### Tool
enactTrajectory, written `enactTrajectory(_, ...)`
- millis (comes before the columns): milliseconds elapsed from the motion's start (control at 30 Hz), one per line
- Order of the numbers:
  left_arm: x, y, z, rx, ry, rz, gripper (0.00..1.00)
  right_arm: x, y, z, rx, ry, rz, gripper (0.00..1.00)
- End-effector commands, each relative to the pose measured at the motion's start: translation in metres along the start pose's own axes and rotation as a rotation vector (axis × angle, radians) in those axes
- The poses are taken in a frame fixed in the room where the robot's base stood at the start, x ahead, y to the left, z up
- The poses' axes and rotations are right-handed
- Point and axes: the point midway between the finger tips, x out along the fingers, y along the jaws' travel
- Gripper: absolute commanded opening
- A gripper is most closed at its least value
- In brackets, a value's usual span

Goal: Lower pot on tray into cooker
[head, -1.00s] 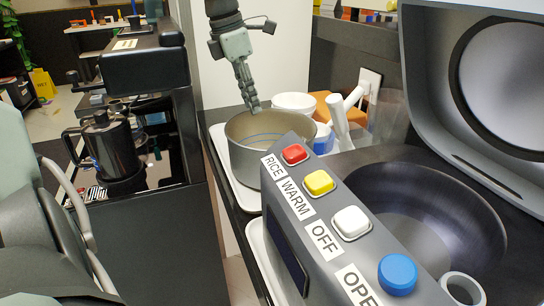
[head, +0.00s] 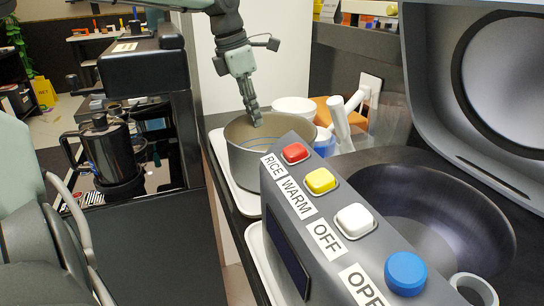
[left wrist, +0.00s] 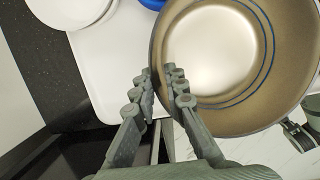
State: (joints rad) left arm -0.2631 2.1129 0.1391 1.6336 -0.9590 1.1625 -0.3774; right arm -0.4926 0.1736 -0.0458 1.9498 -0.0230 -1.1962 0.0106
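The metal pot (head: 245,160) stands upright on a white tray (head: 222,150) on a dark counter, left of the cooker. My left gripper (head: 256,120) reaches down from above, with its fingertips at the pot's opening. In the left wrist view, the fingers (left wrist: 160,80) are apart at the pot's rim (left wrist: 157,50), with a narrow gap between them. The right finger overlaps the pot's inside. I cannot tell whether they touch the wall. The cooker (head: 440,210) has its lid (head: 510,90) raised and its round dark well open. My right gripper is out of view.
The cooker's button panel (head: 330,205) rises between the pot and the well. White bowls (head: 294,105) and a white-handled item (head: 340,120) stand behind the pot. A coffee machine with a dark jug (head: 108,150) is at the left.

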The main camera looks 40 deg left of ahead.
Motion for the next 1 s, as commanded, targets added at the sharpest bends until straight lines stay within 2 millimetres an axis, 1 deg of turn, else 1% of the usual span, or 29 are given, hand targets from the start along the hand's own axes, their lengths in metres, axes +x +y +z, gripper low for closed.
enactTrajectory(500, -0.003, 0.0, 0.001, 0.0, -0.002, 0.002, 0.0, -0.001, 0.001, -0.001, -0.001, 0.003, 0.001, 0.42)
enactTrajectory(1000, -0.026, 0.0, 0.007, 0.0, -0.002, 0.001, 0.0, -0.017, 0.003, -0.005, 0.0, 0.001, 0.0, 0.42)
